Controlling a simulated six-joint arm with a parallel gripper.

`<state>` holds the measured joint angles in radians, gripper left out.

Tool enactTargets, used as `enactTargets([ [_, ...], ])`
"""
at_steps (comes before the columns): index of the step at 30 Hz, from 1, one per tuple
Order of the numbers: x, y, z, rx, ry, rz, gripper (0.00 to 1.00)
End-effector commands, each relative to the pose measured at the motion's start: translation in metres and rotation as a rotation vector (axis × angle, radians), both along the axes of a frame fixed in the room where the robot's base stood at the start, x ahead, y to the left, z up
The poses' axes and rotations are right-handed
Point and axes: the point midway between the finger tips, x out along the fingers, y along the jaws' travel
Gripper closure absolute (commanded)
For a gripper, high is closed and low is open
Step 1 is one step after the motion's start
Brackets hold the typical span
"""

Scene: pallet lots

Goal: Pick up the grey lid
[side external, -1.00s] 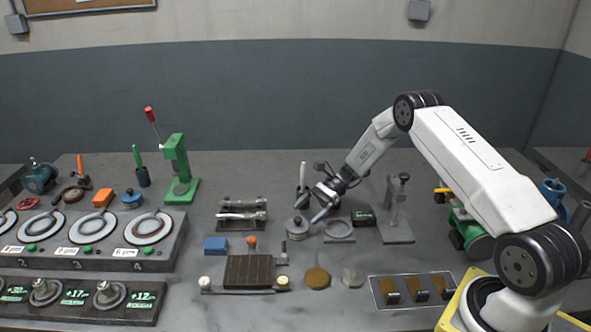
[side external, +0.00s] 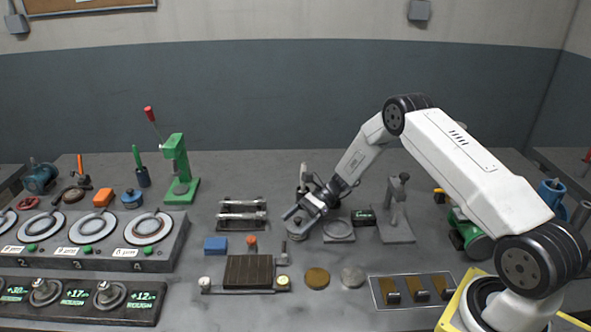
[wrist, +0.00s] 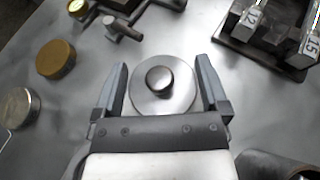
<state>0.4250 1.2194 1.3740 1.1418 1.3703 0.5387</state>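The grey lid (wrist: 146,99) is a round metal disc with a dark knob on top, seen in the wrist view between my fingers. In the side view the grey lid (side external: 296,236) is low on the bench and partly hidden by my gripper (side external: 296,222). In the wrist view my gripper (wrist: 160,66) is open, with one finger on each side of the disc. The fingers look slightly apart from its rim; I cannot tell whether either touches it.
A brass disc (side external: 317,278) and a pale disc (side external: 352,277) lie in front. A grey stand (side external: 397,222) is farther right.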

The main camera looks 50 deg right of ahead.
Motion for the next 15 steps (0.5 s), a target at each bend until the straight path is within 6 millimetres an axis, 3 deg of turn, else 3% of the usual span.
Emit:
enactTargets([
  [1,0.0001,-0.0002,0.0002,0.000,0.000,0.000,0.25],
  [8,-0.0005,-0.0003,-0.0011,-0.003,0.001,0.000,0.98],
  [15,-0.0021,0.0001,-0.0035,-0.004,0.006,0.001,1.00],
])
